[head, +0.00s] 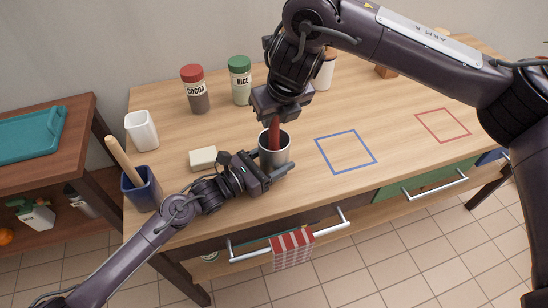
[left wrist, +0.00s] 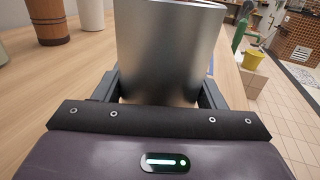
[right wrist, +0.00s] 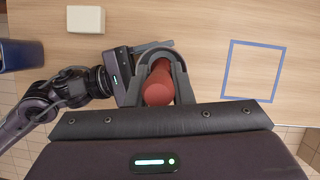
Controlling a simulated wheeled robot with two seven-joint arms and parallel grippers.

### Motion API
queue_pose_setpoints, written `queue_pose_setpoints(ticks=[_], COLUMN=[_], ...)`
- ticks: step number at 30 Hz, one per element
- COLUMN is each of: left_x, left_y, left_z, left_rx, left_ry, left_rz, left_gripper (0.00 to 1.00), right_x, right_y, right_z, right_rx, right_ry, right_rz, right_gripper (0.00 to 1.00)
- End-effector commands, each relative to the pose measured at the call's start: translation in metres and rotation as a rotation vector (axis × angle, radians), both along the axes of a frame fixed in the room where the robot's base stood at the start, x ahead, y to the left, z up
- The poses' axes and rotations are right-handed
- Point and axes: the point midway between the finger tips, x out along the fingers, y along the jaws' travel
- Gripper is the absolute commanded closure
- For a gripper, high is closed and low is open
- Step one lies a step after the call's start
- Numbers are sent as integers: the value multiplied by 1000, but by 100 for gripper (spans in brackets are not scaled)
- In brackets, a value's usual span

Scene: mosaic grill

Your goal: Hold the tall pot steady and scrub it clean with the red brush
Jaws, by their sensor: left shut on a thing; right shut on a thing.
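The tall metal pot (head: 276,158) stands upright near the table's front edge. My left gripper (head: 272,170) is shut on it from the left, with one finger on each side of the pot in the left wrist view (left wrist: 168,60). My right gripper (head: 276,112) is above the pot and shut on the red brush (head: 274,130). The brush points down, with its lower end inside the pot and hidden by the rim. In the right wrist view the brush (right wrist: 158,85) sits between the fingers, over the pot's opening.
A cream block (head: 203,158), a white cup (head: 141,131) and a blue holder (head: 141,192) with a wooden handle are to the left. Cocoa (head: 196,92) and rice (head: 240,82) jars stand behind. Blue (head: 345,151) and red (head: 442,125) square outlines on the right are empty.

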Motion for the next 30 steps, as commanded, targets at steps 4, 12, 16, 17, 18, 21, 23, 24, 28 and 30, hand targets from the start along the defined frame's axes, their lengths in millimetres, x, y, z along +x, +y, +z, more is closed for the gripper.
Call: queue_pose_setpoints(ticks=[4,12,16,17,18,21,23,24,28,30], left_x=[0,0,0,0,0,0,0,0,0,0], left_y=[0,0,0,0,0,0,0,0,0,0], left_z=[0,0,0,0,0,0,0,0,0,0], left_rx=[0,0,0,0,0,0,0,0,1,1], left_ry=[0,0,0,0,0,0,0,0,1,1], left_rz=[0,0,0,0,0,0,0,0,0,0], left_gripper=[67,67,67,67,67,67,67,67,67,67], right_x=[1,1,1,1,1,1,0,0,0,0], right_y=[0,0,0,0,0,0,0,0,0,0], right_z=[13,35,45,48,51,59,64,67,77,83], right_rx=[0,0,-1,-1,-1,-1,0,-1,-1,-1], right_ry=[-3,-4,-4,-4,-4,-4,-3,-3,-3,-4], right_rz=[1,-1,0,0,0,0,1,0,0,0], right_gripper=[100,100,100,100,100,100,100,100,100,100])
